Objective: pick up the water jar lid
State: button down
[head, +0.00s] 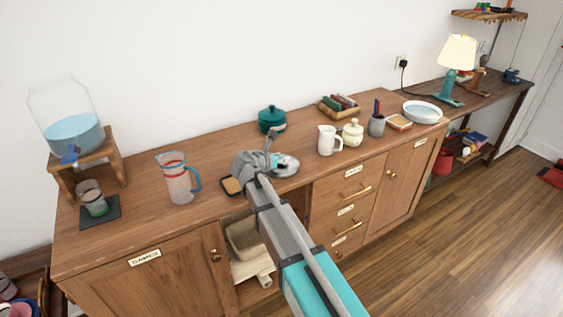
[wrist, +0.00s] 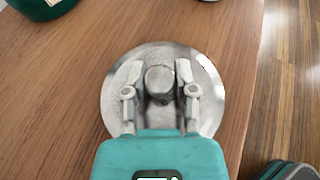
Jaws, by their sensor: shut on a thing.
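The water jar lid is a round, silver-grey metal disc with a knob in its middle. It shows in the head view (head: 287,168) and in the wrist view (wrist: 211,88). My gripper is over the lid, in the head view (head: 272,163) and the wrist view (wrist: 160,72), with its two fingers shut on the knob from both sides. The lid lies flat at the counter; I cannot tell whether it touches the wood. The glass water jar (head: 68,130) stands on a wooden stand at the far left, part-filled with blue water.
A teal lidded pot (head: 271,119) stands behind the lid. A white pitcher (head: 328,140) is to its right, a glass jug (head: 178,180) to its left. A small dark-edged coaster (head: 231,186) lies close by. The counter (head: 225,145) behind is mostly clear.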

jog(key=shift+r, duration=0.15)
notch_tip(320, 180, up, 2)
jog(key=shift+r+p, duration=0.1)
jog(key=shift+p, duration=1.1)
jog(key=s+a+r+p, duration=0.3)
jog(key=s+r+p, duration=0.7)
jog(key=s, duration=0.3)
jog(key=shift+s+a+r+p, duration=0.25)
jog(key=shift+a+r+p, duration=0.05)
